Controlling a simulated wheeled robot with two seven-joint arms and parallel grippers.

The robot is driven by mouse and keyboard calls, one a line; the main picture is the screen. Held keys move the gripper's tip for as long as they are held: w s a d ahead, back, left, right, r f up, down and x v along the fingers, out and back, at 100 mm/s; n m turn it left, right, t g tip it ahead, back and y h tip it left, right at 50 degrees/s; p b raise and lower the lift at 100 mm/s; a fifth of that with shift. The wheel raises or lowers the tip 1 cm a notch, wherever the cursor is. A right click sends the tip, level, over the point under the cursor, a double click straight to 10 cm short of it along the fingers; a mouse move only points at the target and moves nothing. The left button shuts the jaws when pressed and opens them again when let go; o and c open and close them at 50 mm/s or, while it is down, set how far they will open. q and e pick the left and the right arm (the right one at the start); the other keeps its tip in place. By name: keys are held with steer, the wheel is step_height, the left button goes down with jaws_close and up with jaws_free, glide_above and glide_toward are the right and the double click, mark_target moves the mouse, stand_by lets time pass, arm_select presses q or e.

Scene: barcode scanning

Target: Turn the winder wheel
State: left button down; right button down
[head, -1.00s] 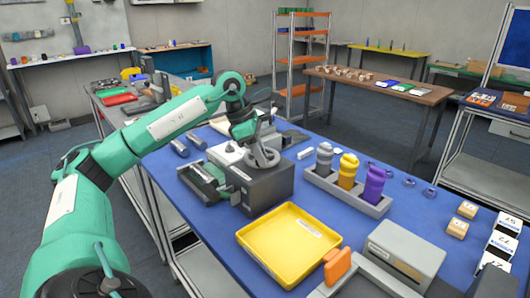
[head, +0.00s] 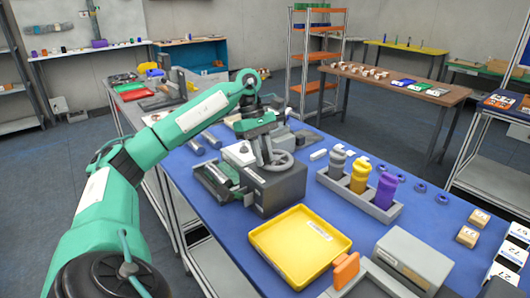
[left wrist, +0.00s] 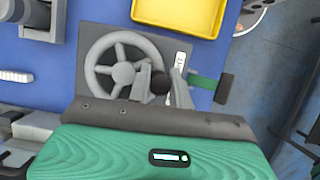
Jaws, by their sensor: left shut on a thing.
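The grey winder wheel (head: 284,160), a spoked handwheel, lies on top of a dark grey box (head: 272,188) on the blue table. The left wrist view shows the wheel's rim and spokes from above (left wrist: 98,50). My left gripper (head: 264,160) reaches down at the wheel's left side in the head view. In the left wrist view its fingers (left wrist: 160,83) sit on both sides of a round black knob (left wrist: 160,82) at the rim, and are shut on it. The fingers partly hide the wheel. My right gripper is in neither view.
A yellow tray (head: 262,238) lies in front of the box. A grey holder (head: 342,193) with grey, yellow and purple bottles stands to the right. A green-and-grey device (head: 215,182) adjoins the box's left side. A grey scanner-like box (head: 412,258) stands front right.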

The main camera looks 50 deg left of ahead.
arm_select(q)
steer(key=shift+a+r, duration=0.15)
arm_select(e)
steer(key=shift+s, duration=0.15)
arm_select(q)
steer(key=c, duration=1.5)
jaws_free()
steer(key=shift+c, duration=0.2)
